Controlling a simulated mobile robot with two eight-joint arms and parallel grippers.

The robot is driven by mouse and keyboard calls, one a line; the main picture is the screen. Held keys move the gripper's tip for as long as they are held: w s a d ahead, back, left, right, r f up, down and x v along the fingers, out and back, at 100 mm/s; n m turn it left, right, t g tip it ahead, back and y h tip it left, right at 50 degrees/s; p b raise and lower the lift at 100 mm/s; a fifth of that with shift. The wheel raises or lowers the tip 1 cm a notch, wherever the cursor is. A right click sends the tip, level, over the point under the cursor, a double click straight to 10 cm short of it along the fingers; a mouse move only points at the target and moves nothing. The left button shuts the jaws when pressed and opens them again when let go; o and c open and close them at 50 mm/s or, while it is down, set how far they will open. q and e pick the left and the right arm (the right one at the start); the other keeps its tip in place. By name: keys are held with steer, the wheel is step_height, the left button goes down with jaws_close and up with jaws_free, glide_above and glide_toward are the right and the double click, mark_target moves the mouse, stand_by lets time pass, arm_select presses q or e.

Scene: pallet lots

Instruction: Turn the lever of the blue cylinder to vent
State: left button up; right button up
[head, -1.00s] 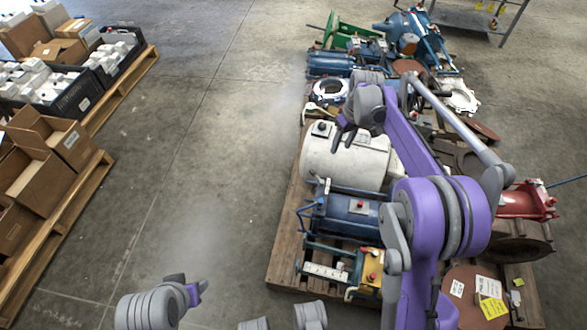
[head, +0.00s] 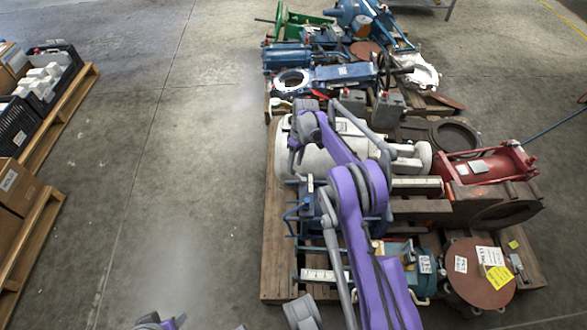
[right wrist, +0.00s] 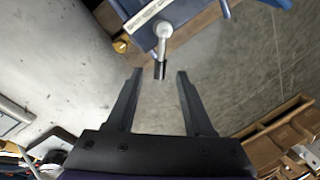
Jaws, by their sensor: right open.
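The blue cylinder (head: 310,212) lies on the near pallet beside a white tank, largely hidden behind my right arm in the head view. In the right wrist view its blue body (right wrist: 185,12) is at the top, with a curved pale plate bearing small lettering I cannot read. A short grey lever (right wrist: 162,46) with a black tip projects from it towards my right gripper (right wrist: 160,72). The gripper is open, and the black tip appears between its fingertips; contact cannot be told.
The white tank (head: 318,158) lies close behind the blue cylinder; its pale side fills the left of the right wrist view. Red (head: 480,168) and brown equipment crowds the pallet's right. Bare floor lies left, up to pallets with boxes (head: 15,190).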

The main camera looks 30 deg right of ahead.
steer(key=shift+x, duration=1.35)
jaws_close()
stand_by(0.4)
